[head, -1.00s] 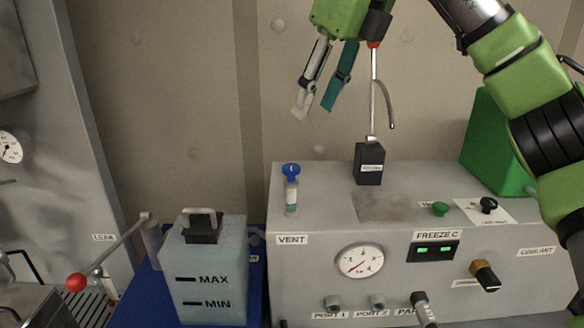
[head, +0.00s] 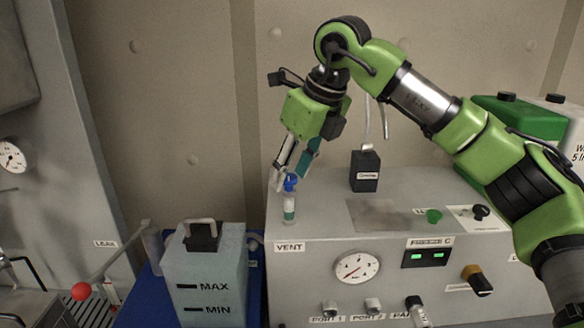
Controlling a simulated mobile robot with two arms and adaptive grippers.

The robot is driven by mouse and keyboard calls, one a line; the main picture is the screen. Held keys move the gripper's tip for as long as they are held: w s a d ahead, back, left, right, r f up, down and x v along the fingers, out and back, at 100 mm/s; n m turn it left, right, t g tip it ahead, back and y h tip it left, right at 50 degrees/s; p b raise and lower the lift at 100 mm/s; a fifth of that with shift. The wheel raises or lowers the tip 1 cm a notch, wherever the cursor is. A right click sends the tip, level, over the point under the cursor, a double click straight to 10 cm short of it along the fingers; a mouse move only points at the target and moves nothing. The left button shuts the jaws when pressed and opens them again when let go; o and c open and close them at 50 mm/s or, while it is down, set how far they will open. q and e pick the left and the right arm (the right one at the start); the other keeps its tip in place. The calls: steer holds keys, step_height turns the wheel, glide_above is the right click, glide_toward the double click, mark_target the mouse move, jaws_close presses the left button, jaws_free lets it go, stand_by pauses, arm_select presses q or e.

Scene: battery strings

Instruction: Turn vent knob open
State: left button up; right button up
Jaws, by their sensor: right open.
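My left gripper is out of view.
The grey machine (head: 400,290) carries a dial gauge (head: 357,267), a black box with a lever (head: 364,172) and a green button (head: 433,216). A MAX/MIN container (head: 205,270) stands to its left. A red-tipped lever (head: 81,291) is at far left.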

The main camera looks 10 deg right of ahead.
steer(key=shift+w, duration=0.1)
steer(key=c, duration=1.1)
